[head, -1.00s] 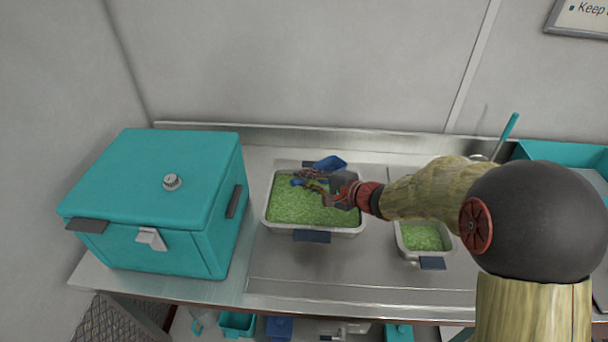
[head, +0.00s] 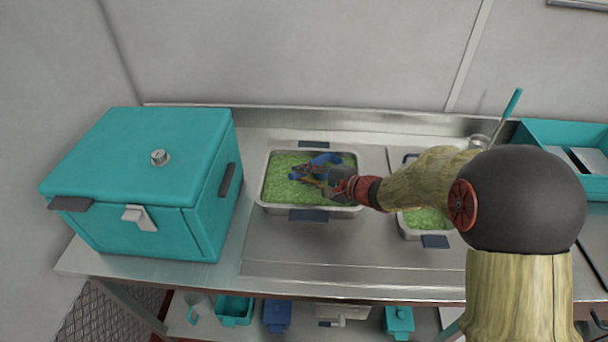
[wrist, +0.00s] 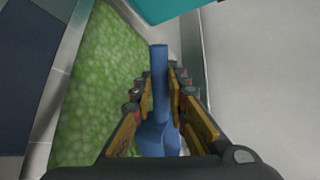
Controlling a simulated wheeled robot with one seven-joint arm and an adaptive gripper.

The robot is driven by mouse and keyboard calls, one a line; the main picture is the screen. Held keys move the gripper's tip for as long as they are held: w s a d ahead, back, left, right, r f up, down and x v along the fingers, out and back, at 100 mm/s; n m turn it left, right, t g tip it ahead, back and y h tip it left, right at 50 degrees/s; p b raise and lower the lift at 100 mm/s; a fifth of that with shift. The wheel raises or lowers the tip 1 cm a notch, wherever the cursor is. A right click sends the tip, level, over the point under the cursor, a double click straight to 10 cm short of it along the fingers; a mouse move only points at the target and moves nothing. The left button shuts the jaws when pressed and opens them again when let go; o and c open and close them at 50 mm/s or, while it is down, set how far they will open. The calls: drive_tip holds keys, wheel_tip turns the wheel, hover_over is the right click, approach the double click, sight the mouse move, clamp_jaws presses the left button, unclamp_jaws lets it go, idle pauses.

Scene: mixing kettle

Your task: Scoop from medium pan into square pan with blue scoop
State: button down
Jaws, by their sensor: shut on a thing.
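A larger steel pan (head: 262,190) of green granular food sits at the middle of the counter. A smaller steel pan (head: 412,236) of the same green food stands to its right, partly hidden behind my arm. My gripper (head: 318,178) is over the larger pan, shut on the blue scoop (head: 325,159). In the wrist view the scoop's blue handle (wrist: 160,85) stands between the two fingers, with green food (wrist: 105,90) to the left. Whether the scoop's bowl holds food or touches the food cannot be told.
A teal lidded box (head: 135,180) stands left of the larger pan. A teal bin (head: 560,150) is at the far right, beside a container with a teal-handled tool (head: 510,103). Counter space in front of the pans is clear. Small containers sit on the shelf below.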

drive_tip(key=shift+f, duration=0.4)
drive_tip(key=shift+b, duration=0.4)
drive_tip(key=shift+a+f+b, duration=0.1)
drive_tip(key=shift+f+b, duration=0.35)
drive_tip(key=shift+b, duration=0.5)
drive_tip(key=b, duration=0.2)
drive_tip(key=f+n+b, duration=0.1)
drive_tip(key=b, duration=0.1)
drive_tip(key=f+t+b, duration=0.1)
drive_tip(key=b, duration=0.1)
drive_tip(key=shift+s+a+f+n+h, duration=0.15)
drive_tip(key=shift+s+a+n+h, duration=0.15)
drive_tip(key=shift+s+h, duration=0.1)
drive_tip(key=shift+f, duration=0.1)
wheel_tip(320, 180, up, 9)
drive_tip(key=p, duration=0.4)
idle(0.7)
